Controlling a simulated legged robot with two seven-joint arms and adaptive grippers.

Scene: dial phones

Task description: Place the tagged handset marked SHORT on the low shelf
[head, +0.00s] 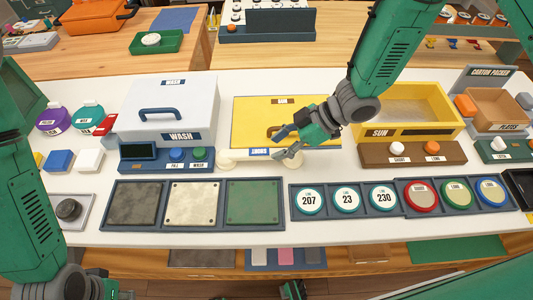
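A cream handset (232,157) lies across the white table in front of a yellow panel. A small dark tag (259,152) with light lettering is on its middle; the lettering is too small to read surely. My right gripper (280,143) is just above the handset's right half, its two dark fingers spread apart with nothing seen between them. Whether a fingertip touches the handset I cannot tell. A low wooden shelf (345,270) shows below the table's front edge. My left arm hangs at the left; its gripper (108,288) is partly cut off at the bottom edge.
A white WASH box (168,100) stands left of the handset, a yellow SUN bin (405,105) right. Dark trays with colored squares (255,203) and round dials (347,199) line the front. The low shelf carries a blue mat (310,259) and a green mat (460,249).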

